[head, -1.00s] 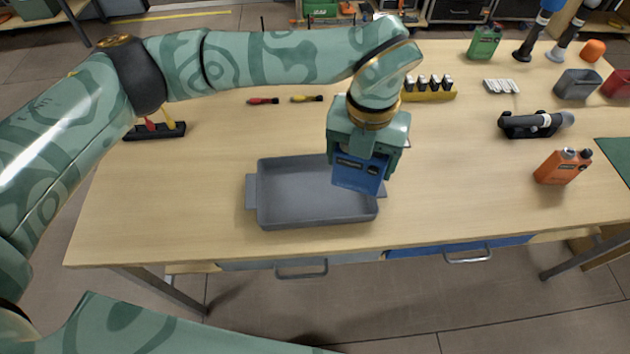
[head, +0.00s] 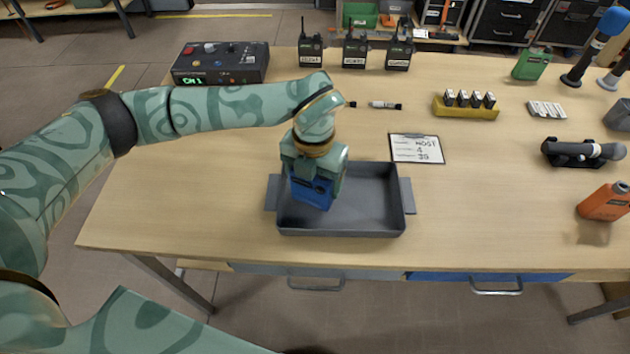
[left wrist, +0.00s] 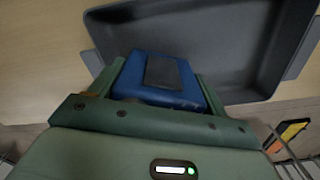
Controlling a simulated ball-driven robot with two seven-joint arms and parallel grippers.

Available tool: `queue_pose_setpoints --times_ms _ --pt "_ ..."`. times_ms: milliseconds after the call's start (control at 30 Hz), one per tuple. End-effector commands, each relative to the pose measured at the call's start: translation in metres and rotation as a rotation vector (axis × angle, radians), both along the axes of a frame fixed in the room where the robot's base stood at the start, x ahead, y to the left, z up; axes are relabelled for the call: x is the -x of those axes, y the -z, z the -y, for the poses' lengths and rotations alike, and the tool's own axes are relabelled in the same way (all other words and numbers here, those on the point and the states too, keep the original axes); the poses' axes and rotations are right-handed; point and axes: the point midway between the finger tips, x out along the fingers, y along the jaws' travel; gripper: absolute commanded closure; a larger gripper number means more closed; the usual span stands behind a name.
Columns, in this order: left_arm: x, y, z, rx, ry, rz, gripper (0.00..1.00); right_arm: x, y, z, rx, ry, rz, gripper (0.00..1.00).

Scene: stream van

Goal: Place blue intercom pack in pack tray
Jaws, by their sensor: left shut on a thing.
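The blue intercom pack (head: 313,193) is held in my left gripper (head: 313,178), over the left part of the grey pack tray (head: 385,228). In the left wrist view the blue pack (left wrist: 160,78) sits between the jaws, with a dark clip on its face. The tray (left wrist: 225,45) lies beyond it. The pack's lower end appears inside the tray's outline; I cannot tell whether it touches the floor. The tray is otherwise empty where it shows. My right gripper is not in view.
A labelled card (head: 417,149) lies behind the tray. A control box (head: 221,63), several black radio packs (head: 355,50) and a yellow battery holder (head: 466,106) stand farther back. An orange pack (head: 603,203) is at the right. Table around the tray's front is clear.

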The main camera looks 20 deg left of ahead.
Motion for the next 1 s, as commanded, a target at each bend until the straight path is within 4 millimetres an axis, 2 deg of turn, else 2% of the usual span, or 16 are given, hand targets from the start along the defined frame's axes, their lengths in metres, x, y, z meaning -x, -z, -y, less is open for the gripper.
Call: queue_pose_setpoints --times_ms 33,67,367,400,467,500,800,867,1000 --pt "0.0 0.01 0.0 0.002 0.0 -0.003 0.53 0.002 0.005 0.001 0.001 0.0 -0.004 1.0" --pt "0.0 0.011 0.0 0.001 0.0 -0.002 0.53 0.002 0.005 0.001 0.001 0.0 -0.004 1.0" --pt "-0.001 0.01 0.0 0.001 0.0 0.002 0.53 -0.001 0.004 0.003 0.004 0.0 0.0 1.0" --pt "0.0 0.011 0.0 0.0 0.0 0.001 0.21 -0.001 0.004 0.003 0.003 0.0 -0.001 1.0" --pt "0.0 0.011 0.0 0.0 0.0 0.002 0.04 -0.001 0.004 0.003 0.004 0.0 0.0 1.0" --pt "0.0 0.011 0.0 0.0 0.0 0.001 0.02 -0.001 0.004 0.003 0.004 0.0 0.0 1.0" --pt "-0.001 0.008 0.0 0.0 0.0 0.002 0.02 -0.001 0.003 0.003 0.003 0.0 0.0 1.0" --pt "-0.001 0.0 0.0 0.0 0.0 0.004 0.02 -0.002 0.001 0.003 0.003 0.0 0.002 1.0" --pt "-0.002 -0.03 0.0 0.001 0.0 0.008 0.02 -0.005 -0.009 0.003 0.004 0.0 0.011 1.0"
